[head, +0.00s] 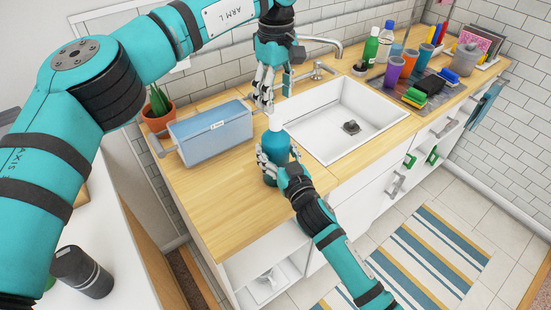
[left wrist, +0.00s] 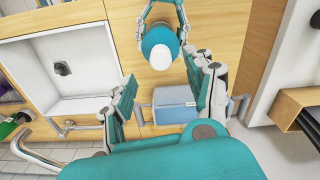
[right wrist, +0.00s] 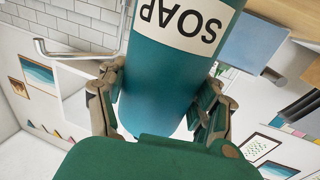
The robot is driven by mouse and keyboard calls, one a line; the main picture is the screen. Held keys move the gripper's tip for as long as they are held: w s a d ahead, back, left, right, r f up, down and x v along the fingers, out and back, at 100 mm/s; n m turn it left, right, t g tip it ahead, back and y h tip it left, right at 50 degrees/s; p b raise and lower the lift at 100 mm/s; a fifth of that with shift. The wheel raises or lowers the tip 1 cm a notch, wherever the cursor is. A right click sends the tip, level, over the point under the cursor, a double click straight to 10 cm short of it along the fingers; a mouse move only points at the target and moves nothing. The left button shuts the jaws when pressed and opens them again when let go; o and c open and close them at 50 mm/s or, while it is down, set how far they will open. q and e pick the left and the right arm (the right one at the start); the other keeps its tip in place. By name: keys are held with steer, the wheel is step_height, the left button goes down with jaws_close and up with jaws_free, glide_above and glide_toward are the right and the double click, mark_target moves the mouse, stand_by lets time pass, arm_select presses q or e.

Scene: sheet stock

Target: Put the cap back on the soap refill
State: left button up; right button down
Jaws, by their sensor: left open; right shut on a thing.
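The soap refill is a teal bottle (head: 274,147) standing upright on the wooden counter, left of the sink. Its white label reading SOAP (right wrist: 188,18) shows in the right wrist view. My right gripper (head: 283,170) is shut around the bottle's body, with a finger on each side. A white round piece (left wrist: 161,57), which looks like the cap, sits centred on the bottle's top; I cannot tell how tightly it is seated. My left gripper (head: 268,100) is open and empty, pointing down just above the bottle top.
A blue bin (head: 212,132) stands left of the bottle, with a potted plant (head: 159,111) behind it. The white sink (head: 345,115) with its tap lies to the right. Bottles, cups and sponges stand beyond the sink. The counter front is clear.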

arm_select(q)
step_height(320, 180, up, 6)
steer(key=shift+r, duration=0.2)
arm_select(e)
steer(key=shift+c, duration=0.6)
jaws_free()
steer(key=shift+s, duration=0.1)
steer(key=v, duration=1.1)
steer(key=shift+s+d, duration=0.25)
steer(key=shift+s, duration=0.1)
arm_select(q)
steer(key=shift+f, duration=0.1)
arm_select(e)
steer(key=shift+f, duration=0.1)
